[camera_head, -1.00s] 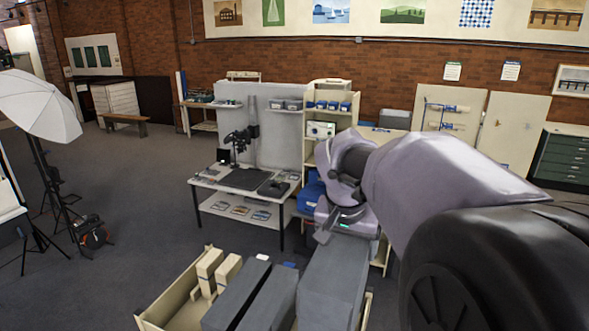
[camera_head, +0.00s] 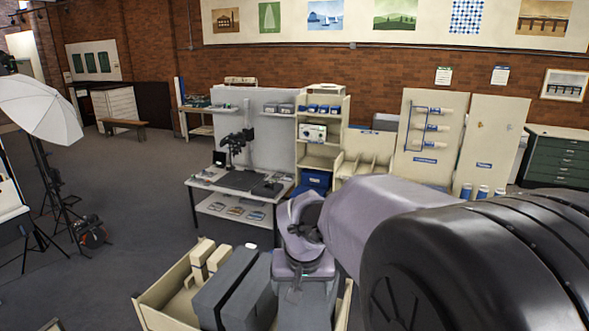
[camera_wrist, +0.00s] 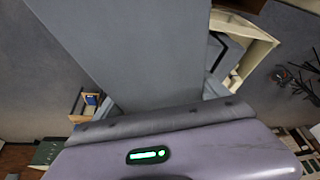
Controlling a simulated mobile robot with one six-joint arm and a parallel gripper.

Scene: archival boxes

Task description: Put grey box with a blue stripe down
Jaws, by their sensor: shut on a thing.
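My gripper (camera_head: 302,270) is shut on a grey box (camera_head: 305,304), which hangs below it at the right side of the cream crate (camera_head: 152,313). No blue stripe shows on the sides I see. In the wrist view the held box (camera_wrist: 135,45) fills the upper middle, and the crate's rim (camera_wrist: 258,52) shows beyond it. The box's lower end is out of the head view, so I cannot tell whether it touches the crate floor.
Two dark grey boxes (camera_head: 222,284) stand in the crate left of the held box, with cream boxes (camera_head: 199,254) behind them. A worktable (camera_head: 238,185) with equipment and a cream shelf unit (camera_head: 320,150) stand beyond. A white umbrella light (camera_head: 40,105) stands at left, with open floor between.

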